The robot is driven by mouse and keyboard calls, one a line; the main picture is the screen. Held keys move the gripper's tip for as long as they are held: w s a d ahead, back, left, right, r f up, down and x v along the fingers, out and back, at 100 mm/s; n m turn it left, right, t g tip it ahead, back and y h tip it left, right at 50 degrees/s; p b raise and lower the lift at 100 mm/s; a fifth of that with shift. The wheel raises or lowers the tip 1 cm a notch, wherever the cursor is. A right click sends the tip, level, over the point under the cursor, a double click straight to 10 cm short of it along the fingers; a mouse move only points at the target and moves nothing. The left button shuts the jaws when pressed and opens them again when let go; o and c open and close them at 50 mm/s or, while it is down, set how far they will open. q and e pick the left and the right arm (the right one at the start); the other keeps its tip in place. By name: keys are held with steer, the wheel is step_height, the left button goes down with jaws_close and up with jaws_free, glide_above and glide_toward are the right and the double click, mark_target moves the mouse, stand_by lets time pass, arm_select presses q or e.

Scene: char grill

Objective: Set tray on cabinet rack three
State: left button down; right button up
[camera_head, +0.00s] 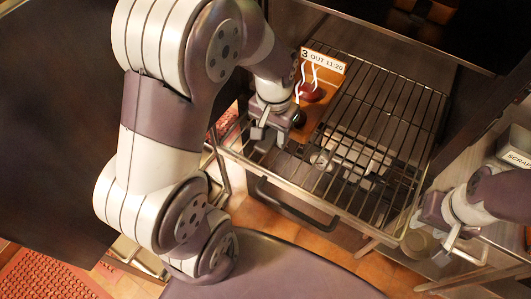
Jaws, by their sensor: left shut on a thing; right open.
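A brown tray (316,118) with dark red food on it shows at the left side of a pulled-out wire rack (385,110). A white label reading "3 OUT 11:20" (323,61) shows at the tray's far end. My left gripper (270,132) is shut at the tray's near left edge, and its fingers partly hide the contact. I cannot tell whether the tray rests on the wires or hangs just above them. My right gripper (441,222) is open and empty at the right, beside the rack's near right corner.
A dark handle (290,205) runs along the front below the rack. The dark cabinet opening is behind the rack. A bin labelled "SCRAP" (518,158) stands at the right. A red mat (45,275) lies on the tiled floor at lower left. The rack's right part looks bare.

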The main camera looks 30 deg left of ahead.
arm_select(q)
steer(key=shift+s+a+f+b, duration=0.35)
steer(key=shift+s+a+f, duration=0.25)
steer(key=shift+a+f, duration=0.15)
steer(key=f+b, duration=0.4)
steer(key=shift+s+f, duration=0.1)
steer(key=shift+s, duration=0.1)
steer(key=shift+w+r, duration=0.1)
steer(key=shift+r, duration=0.2)
steer(key=c, duration=0.6)
jaws_free()
steer(key=shift+f, duration=0.1)
arm_select(e)
step_height(320, 180, down, 5)
steer(key=shift+f, duration=0.1)
